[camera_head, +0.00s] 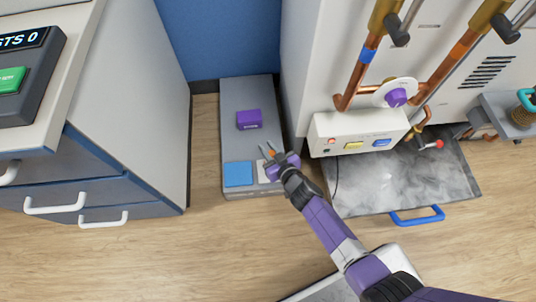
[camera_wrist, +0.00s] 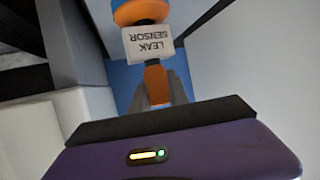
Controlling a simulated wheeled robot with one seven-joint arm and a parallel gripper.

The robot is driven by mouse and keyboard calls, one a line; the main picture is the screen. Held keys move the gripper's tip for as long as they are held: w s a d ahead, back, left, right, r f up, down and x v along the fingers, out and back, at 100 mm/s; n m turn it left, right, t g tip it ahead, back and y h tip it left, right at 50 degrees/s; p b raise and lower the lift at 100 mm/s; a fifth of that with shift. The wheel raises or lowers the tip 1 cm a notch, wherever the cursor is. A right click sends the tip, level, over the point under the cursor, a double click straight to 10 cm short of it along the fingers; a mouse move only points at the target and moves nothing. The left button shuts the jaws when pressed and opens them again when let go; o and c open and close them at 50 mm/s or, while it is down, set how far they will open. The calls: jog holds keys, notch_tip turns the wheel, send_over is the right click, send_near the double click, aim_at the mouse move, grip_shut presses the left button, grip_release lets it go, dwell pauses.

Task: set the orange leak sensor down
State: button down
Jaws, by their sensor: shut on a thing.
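The orange leak sensor (camera_wrist: 140,12) shows in the wrist view with a white label that reads LEAK SENSOR upside down. My gripper (camera_wrist: 158,92) is shut on its orange lower part. In the head view my gripper (camera_head: 267,150) is over the grey low platform (camera_head: 235,98), with a small bit of the orange sensor (camera_head: 271,153) between the fingers. Most of the sensor is hidden there. I cannot tell whether it touches the platform.
A purple box (camera_head: 249,119) and a blue square (camera_head: 238,174) are on the platform, with a white patch partly behind my gripper. A drawer cabinet (camera_head: 130,120) stands left. A white machine (camera_head: 325,60) with copper pipes and a grey tray (camera_head: 400,180) stand right.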

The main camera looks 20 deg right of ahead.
notch_tip(320, 180, down, 4)
jog(key=b, duration=0.3)
jog(key=shift+r, duration=0.15)
jog(key=c, duration=1.7)
grip_release()
jog(key=shift+f, duration=0.25)
jog(key=o, duration=0.4)
jog(key=shift+o, duration=0.2)
jog(key=shift+r, duration=0.1)
